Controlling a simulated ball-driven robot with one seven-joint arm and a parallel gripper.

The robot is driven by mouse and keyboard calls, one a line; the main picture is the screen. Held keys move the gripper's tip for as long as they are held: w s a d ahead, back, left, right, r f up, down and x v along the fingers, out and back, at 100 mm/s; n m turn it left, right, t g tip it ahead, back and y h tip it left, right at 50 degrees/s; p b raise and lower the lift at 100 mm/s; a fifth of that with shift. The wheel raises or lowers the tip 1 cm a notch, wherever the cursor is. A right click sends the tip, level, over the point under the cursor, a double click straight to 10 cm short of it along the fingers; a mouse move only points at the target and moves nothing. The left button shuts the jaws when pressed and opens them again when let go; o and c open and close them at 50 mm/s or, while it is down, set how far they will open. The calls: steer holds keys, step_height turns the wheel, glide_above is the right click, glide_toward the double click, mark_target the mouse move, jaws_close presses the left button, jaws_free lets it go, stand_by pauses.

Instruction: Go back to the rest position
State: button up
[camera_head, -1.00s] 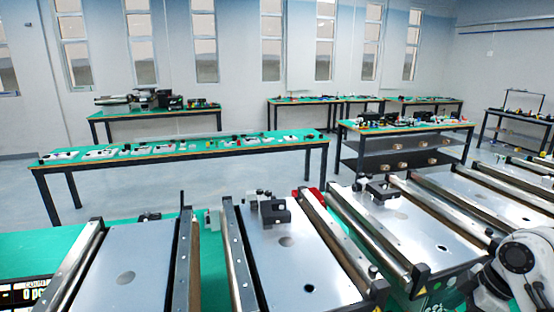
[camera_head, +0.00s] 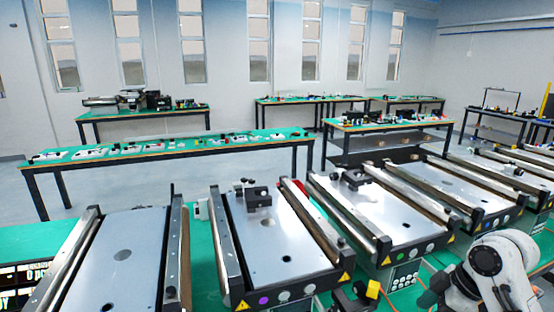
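Part of my white and grey arm (camera_head: 490,265) shows at the bottom right, in front of the conveyors. Its lower part runs out of the bottom edge, and I cannot make out my gripper or its fingers. A small black part with a yellow piece (camera_head: 373,289) sits at the bottom edge left of the arm; I cannot tell what it is. Whether anything is held is hidden.
Mini conveyors with metal plates stand in a row close in front: a left one (camera_head: 122,280), a middle one (camera_head: 285,243) and a right one (camera_head: 385,205). A small black fixture (camera_head: 257,198) is on the middle one. A long green-topped table (camera_head: 165,152) stands behind, with open floor around it.

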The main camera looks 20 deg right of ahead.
steer(key=s+a+f+m+b, duration=0.1)
steer(key=s+a+f+m, duration=0.1)
steer(key=a+f, duration=0.5)
steer(key=s+a+f+m+b, duration=0.1)
steer(key=s+a+f+m, duration=0.2)
steer(key=a, duration=0.6)
steer(key=s+a+f+m+g, duration=0.1)
steer(key=s+a+f+m, duration=0.2)
steer(key=s+f, duration=0.55)
steer(key=s+d+f+m+g+h+b, duration=0.1)
steer(key=s+d+f+h, duration=0.1)
steer(key=s, duration=0.9)
steer(key=shift+s+d+f+m+h, duration=0.15)
steer(key=shift+d+m+h, duration=0.25)
steer(key=shift+d+h, duration=0.45)
steer(key=shift+c, duration=0.4)
